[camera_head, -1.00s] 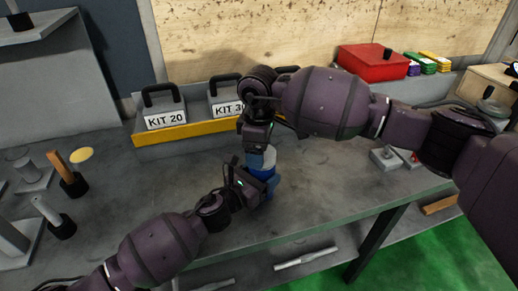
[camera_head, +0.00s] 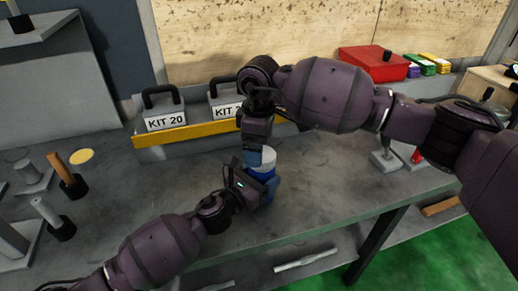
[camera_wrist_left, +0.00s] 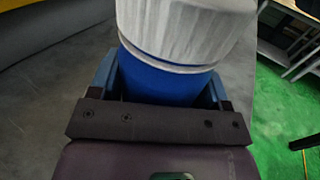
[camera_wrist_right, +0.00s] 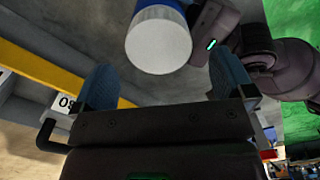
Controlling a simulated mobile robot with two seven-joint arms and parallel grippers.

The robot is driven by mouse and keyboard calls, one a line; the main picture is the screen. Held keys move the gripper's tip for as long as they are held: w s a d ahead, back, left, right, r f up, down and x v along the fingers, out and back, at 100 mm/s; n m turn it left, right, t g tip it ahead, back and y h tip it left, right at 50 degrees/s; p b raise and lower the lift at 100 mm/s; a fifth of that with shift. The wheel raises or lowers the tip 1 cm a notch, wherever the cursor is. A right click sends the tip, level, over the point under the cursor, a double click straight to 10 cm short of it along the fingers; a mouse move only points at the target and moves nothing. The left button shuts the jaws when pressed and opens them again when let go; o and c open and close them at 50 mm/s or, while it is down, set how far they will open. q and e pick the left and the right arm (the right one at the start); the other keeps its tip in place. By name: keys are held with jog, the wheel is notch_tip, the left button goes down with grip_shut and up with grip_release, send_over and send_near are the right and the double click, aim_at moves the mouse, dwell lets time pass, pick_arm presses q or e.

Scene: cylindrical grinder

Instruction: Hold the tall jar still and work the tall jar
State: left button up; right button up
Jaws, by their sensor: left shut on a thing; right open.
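The tall jar has a blue body and a whitish lid (camera_head: 265,157); it stands upright on the grey bench. In the left wrist view its ribbed lid (camera_wrist_left: 185,30) sits above the blue body (camera_wrist_left: 160,82). My left gripper (camera_head: 265,184) is shut on the blue body, one finger on each side. My right gripper (camera_head: 257,150) is open and empty beside and above the lid. In the right wrist view the lid's flat top (camera_wrist_right: 158,40) lies beyond the two parted blue fingers and appears apart from them. The jar's base is hidden.
A yellow-fronted shelf (camera_head: 160,136) with the KIT 20 box (camera_head: 166,117) and another labelled box stands behind the jar. A red box (camera_head: 372,62) is at the back right. The bench in front of KIT 20 is clear.

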jog(key=shift+r, duration=1.15)
jog(key=shift+c, duration=0.4)
